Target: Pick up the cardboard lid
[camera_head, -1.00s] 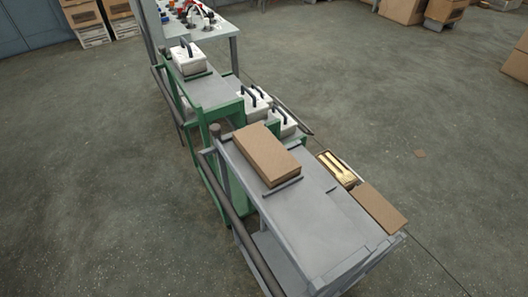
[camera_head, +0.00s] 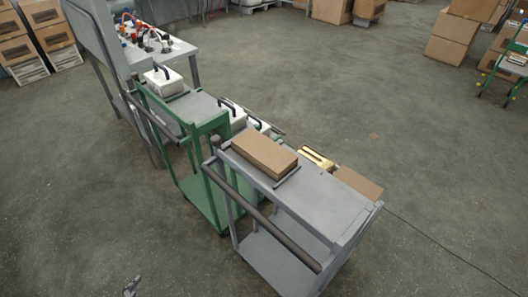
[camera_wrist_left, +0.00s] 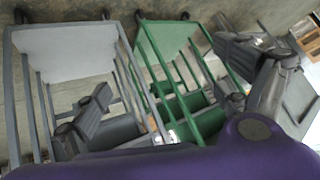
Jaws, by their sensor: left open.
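A flat brown cardboard piece (camera_head: 358,183), which looks like the lid, is at the far right corner of the grey cart (camera_head: 318,205). A closed-looking brown cardboard box (camera_head: 264,154) lies on the cart's top at its left end. Between them, at the far edge, is an open box with golden-tan pieces (camera_head: 316,158). Part of my left gripper (camera_head: 132,287) shows at the bottom edge, well away from the cart and the cardboard. In the left wrist view my left gripper (camera_wrist_left: 165,112) has its fingers wide apart and empty. My right gripper is not in view.
A green cart (camera_head: 206,170) stands behind the grey one, with white cases (camera_head: 162,79) with dark handles near it. The grey cart has a dark push bar (camera_head: 265,225). Cardboard boxes (camera_head: 458,36) stand at the back. The floor on the right is largely clear.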

